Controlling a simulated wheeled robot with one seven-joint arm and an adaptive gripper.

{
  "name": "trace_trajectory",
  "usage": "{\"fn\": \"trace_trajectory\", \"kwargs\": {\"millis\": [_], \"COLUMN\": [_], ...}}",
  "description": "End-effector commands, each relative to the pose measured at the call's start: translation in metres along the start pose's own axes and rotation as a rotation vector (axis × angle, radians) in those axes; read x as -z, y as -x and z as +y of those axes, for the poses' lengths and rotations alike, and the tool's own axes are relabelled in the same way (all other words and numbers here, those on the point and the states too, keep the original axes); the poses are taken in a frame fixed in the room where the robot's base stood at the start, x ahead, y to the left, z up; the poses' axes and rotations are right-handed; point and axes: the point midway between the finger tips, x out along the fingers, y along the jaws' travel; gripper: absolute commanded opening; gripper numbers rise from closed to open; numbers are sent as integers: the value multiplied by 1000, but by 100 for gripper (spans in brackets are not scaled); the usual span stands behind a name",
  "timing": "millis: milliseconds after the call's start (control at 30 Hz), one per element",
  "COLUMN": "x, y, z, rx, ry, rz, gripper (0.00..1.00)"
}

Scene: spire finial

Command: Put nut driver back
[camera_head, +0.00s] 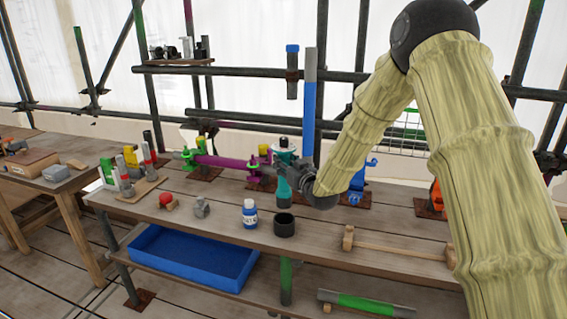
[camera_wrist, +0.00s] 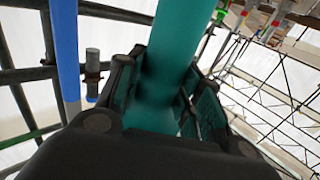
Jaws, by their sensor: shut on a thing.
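My gripper (camera_head: 290,178) is shut on an upright teal cylindrical tool, which I take to be the nut driver (camera_head: 283,190). In the wrist view the teal shaft (camera_wrist: 172,70) runs between the two dark fingers. In the head view a dark band or cap shows near the tool's top, and my gripper hides part of its middle. A black open cup (camera_head: 284,226) stands on the bench just below the tool. The tool's lower end appears above or behind the cup's rim; I cannot tell whether it is inside.
On the wooden bench (camera_head: 225,235) stand a white-and-blue bottle (camera_head: 250,213), a grey clamp (camera_head: 202,207), a red knob (camera_head: 166,200) and a wooden-ended bar (camera_head: 395,245). A tall blue-and-grey pole (camera_head: 308,110) rises behind my gripper. A blue tray (camera_head: 195,258) sits below the bench.

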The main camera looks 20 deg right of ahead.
Motion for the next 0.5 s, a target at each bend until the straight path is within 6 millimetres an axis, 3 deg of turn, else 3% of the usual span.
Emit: {"fn": "trace_trajectory", "kwargs": {"millis": [500], "x": [-4], "y": [0], "z": [-2], "rx": [1], "ry": [0], "rz": [3], "gripper": [0]}}
